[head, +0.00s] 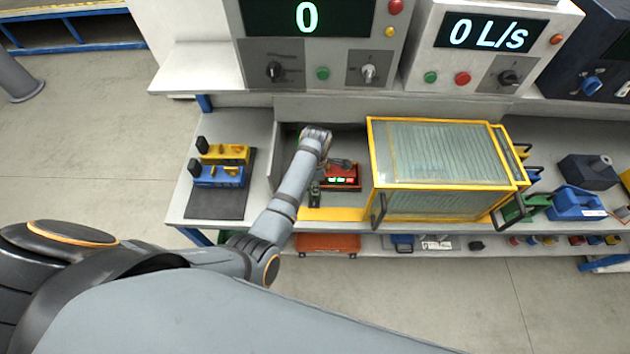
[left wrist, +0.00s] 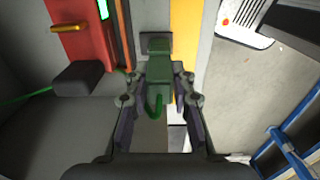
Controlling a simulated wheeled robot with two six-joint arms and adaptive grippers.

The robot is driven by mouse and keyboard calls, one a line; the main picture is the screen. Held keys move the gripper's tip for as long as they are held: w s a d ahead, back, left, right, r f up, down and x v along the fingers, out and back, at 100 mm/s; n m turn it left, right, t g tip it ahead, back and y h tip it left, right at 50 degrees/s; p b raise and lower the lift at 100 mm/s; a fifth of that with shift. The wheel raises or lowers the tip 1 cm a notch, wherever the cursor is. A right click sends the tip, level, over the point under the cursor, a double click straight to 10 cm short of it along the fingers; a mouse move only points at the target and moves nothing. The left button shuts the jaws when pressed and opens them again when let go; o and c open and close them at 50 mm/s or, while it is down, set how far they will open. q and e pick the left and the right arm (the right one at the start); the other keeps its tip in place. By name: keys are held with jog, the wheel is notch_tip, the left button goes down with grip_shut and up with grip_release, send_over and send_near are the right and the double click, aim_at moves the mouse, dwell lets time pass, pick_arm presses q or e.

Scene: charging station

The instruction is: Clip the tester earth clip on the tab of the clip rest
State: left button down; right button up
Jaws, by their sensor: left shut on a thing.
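In the left wrist view my left gripper (left wrist: 159,100) is shut on the green earth clip (left wrist: 168,75), with one finger on each side. A green loop of lead hangs at the clip's near end. The clip's far end overlaps or meets a small dark grey piece (left wrist: 155,42), which looks like the clip rest; I cannot tell whether the jaws are around its tab. The red tester (head: 342,178) with green displays lies right of my left wrist in the head view; its red side (left wrist: 75,35) also shows in the wrist view. My right gripper is out of view.
A yellow-framed glass cabinet (head: 440,155) stands right of the tester. A yellow strip (head: 332,214) runs along the bench front. Blue and yellow blocks (head: 218,176) sit on a dark mat at left. Green lead (left wrist: 25,97) runs off left in the wrist view.

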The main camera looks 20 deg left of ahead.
pick_arm(q)
jog(key=shift+f, duration=0.6)
jog(key=shift+w+a+f+b, duration=0.1)
jog(key=shift+f+b, duration=0.4)
jog(key=shift+f, duration=0.15)
jog(key=shift+a+f, duration=0.1)
jog(key=shift+f, duration=0.15)
jog(key=c, duration=1.1)
grip_release()
jog(key=shift+o, duration=0.2)
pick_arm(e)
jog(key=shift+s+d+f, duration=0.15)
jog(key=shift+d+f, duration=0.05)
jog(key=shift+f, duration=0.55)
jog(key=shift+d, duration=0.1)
